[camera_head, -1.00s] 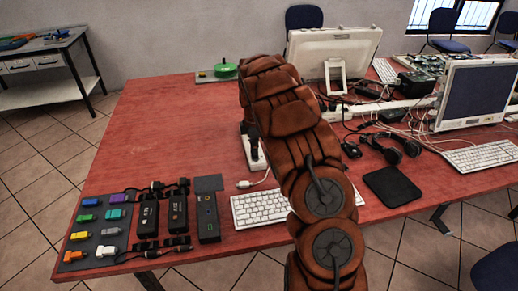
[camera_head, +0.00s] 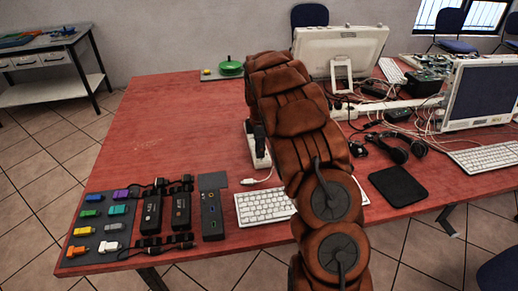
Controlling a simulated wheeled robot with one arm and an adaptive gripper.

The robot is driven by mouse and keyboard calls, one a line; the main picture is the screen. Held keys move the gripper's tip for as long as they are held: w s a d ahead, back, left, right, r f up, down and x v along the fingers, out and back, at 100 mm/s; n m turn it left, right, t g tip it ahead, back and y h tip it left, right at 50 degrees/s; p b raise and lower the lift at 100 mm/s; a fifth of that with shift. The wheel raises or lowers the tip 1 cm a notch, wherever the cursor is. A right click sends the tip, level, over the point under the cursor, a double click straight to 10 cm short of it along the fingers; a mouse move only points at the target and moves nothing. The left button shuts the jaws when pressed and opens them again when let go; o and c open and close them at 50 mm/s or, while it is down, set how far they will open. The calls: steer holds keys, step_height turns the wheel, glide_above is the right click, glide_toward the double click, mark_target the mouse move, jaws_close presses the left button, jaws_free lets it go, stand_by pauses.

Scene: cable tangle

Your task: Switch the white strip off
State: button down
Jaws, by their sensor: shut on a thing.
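A white strip (camera_head: 262,162) lies on the red table left of my arm, near the middle of the view. It runs away from me, and my arm hides part of it. My gripper (camera_head: 257,138) shows only as a dark part low at the strip, mostly behind my brown arm. It is shut at the strip and touches it as far as I can see. The strip's switch cannot be made out.
A white keyboard (camera_head: 265,205) and a dark mat with colored adapters (camera_head: 84,257) lie at the front. Headphones (camera_head: 400,147), a black pad (camera_head: 398,187), monitors and tangled cables crowd the right. The table's left middle is clear.

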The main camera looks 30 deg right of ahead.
steer(key=shift+s+a+f+g, duration=0.15)
steer(key=shift+s+f+g, duration=0.15)
steer(key=shift+s+f, duration=0.5)
steer(key=w+d+r+b, duration=0.1)
steer(key=w+r, duration=0.2)
steer(key=r, duration=1.2)
steer(key=shift+w+r, duration=0.2)
steer(key=shift+w, duration=0.2)
